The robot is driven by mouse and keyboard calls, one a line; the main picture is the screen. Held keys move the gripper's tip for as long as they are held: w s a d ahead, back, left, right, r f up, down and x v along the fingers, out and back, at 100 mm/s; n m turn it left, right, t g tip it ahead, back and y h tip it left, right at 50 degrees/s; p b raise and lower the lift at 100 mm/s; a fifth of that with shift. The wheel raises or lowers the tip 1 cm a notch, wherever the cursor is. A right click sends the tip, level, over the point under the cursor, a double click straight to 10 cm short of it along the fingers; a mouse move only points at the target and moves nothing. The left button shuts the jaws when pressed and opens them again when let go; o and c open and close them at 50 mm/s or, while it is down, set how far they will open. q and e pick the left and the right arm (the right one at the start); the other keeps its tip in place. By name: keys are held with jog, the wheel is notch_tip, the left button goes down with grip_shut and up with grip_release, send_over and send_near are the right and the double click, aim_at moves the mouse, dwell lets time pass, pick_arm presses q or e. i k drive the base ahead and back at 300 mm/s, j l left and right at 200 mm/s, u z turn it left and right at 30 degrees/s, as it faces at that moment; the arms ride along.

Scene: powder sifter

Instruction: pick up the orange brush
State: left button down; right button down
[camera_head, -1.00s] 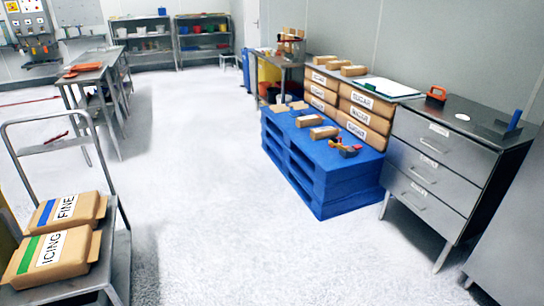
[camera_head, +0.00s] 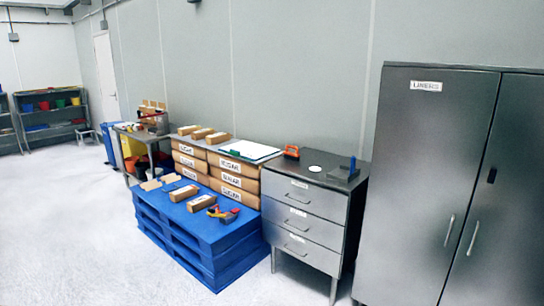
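An orange object with a dark part (camera_head: 292,152) stands on top of the grey drawer cabinet (camera_head: 304,222), at its back left corner. It is small here, and I cannot tell for sure that it is the orange brush. A red, yellow and dark tool-like item (camera_head: 223,214) lies on the blue pallet stack (camera_head: 190,236). Neither of my grippers is in view.
A blue upright item on a dark base (camera_head: 351,170) and a white disc (camera_head: 315,169) share the cabinet top. A tall grey cabinet (camera_head: 410,200) stands at right. Sugar boxes (camera_head: 238,182) are stacked behind the pallets. The floor (camera_head: 70,230) at left is clear.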

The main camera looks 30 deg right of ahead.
aim_at(291, 155)
jog(key=z, duration=0.5)
jog(key=i+l+z, duration=0.1)
jog(key=i+z, duration=0.25)
jog(key=i, duration=0.15)
jog(key=i+z, duration=0.35)
jog(key=i, duration=0.2)
jog(key=i+j+z, duration=0.3)
jog(key=i, duration=0.2)
jog(key=l, duration=0.15)
